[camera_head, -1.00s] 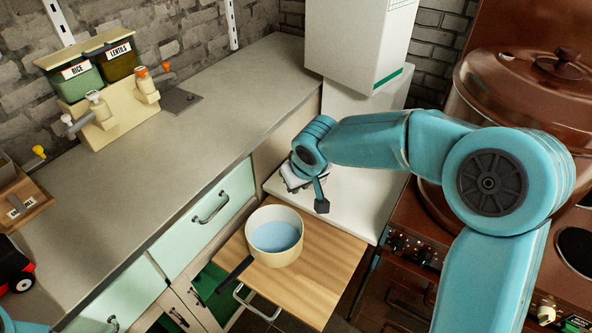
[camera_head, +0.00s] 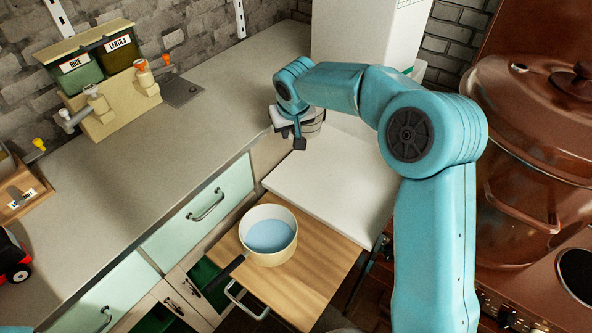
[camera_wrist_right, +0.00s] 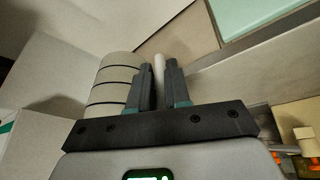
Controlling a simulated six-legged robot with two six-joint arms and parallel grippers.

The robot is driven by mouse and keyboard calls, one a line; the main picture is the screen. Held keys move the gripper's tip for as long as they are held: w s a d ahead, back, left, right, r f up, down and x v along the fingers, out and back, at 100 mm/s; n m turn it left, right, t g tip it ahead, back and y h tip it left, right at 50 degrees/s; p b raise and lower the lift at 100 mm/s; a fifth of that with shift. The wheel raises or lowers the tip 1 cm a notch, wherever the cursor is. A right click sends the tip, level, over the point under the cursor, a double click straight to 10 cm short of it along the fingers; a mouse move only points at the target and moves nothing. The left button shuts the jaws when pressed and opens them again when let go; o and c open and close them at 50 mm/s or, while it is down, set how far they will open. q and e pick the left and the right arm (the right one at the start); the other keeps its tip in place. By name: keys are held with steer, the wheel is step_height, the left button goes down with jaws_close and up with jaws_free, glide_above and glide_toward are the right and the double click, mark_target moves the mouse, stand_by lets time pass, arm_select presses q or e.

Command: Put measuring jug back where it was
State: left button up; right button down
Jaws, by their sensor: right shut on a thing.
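The measuring jug (camera_head: 313,122) is a pale round vessel, mostly hidden behind my right gripper in the head view. In the right wrist view the jug (camera_wrist_right: 112,84) shows dark rings around its side, and its pale handle (camera_wrist_right: 159,68) stands between the fingers. My right gripper (camera_head: 298,140) is shut on the handle, and its fingers also show in the wrist view (camera_wrist_right: 164,88). It is near the counter edge, by the far end of the white surface (camera_head: 325,185). I cannot tell whether the jug touches anything beneath it. My left gripper is out of view.
A cream saucepan (camera_head: 268,236) with blue contents stands on a wooden pull-out board (camera_head: 310,268). A tall white box (camera_head: 365,45) stands behind the jug. The grey counter (camera_head: 190,140) is clear in its middle. A brown stove with a large pot (camera_head: 530,130) is at right.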

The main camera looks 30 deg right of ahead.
step_height(320, 180, down, 18)
steer(key=shift+w+a+r, duration=0.1)
steer(key=shift+r, duration=0.15)
steer(key=shift+f, duration=0.15)
steer(key=shift+f, duration=0.15)
steer(key=c, duration=1.1)
jaws_free()
